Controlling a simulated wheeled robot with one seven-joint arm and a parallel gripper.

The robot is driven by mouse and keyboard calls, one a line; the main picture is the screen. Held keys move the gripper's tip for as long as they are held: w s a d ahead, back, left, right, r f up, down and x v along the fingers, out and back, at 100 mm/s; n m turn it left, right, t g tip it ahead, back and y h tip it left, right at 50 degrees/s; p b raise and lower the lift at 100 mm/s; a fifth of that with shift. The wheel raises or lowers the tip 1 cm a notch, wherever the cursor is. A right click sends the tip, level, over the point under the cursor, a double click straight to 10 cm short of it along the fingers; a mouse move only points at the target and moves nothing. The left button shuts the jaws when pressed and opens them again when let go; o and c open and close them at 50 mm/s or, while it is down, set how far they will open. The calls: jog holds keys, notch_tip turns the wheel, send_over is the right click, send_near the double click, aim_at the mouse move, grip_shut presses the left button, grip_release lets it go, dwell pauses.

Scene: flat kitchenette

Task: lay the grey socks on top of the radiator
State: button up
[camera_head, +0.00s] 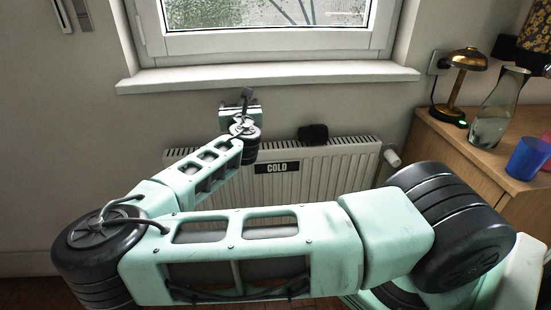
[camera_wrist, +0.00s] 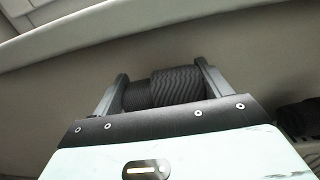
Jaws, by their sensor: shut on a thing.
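My gripper (camera_wrist: 163,88) is shut on a dark grey, ribbed bundle, the grey socks (camera_wrist: 188,84), which sits between its two fingers. In the head view my gripper (camera_head: 241,104) is above the left half of the radiator, close to the wall and below the window sill; the socks are hard to make out there. The white radiator (camera_head: 330,165) stands against the wall under the window and has a "COLD" sign on its front. My arm hides part of its left and lower side.
A black bundle (camera_head: 313,134) lies on the radiator top, right of my gripper. The window sill (camera_head: 270,78) juts out above. A wooden cabinet (camera_head: 440,140) at right holds a brass lamp (camera_head: 462,80), a glass carafe (camera_head: 495,115) and a blue cup (camera_head: 527,158).

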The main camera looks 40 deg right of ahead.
jog(key=shift+d, duration=0.25)
jog(key=shift+d+f, duration=0.1)
jog(key=shift+f, duration=0.1)
notch_tip(320, 180, down, 9)
jog(key=shift+r+b, duration=0.1)
jog(key=shift+b, duration=0.7)
jog(key=o, duration=1)
jog(key=shift+f, duration=0.2)
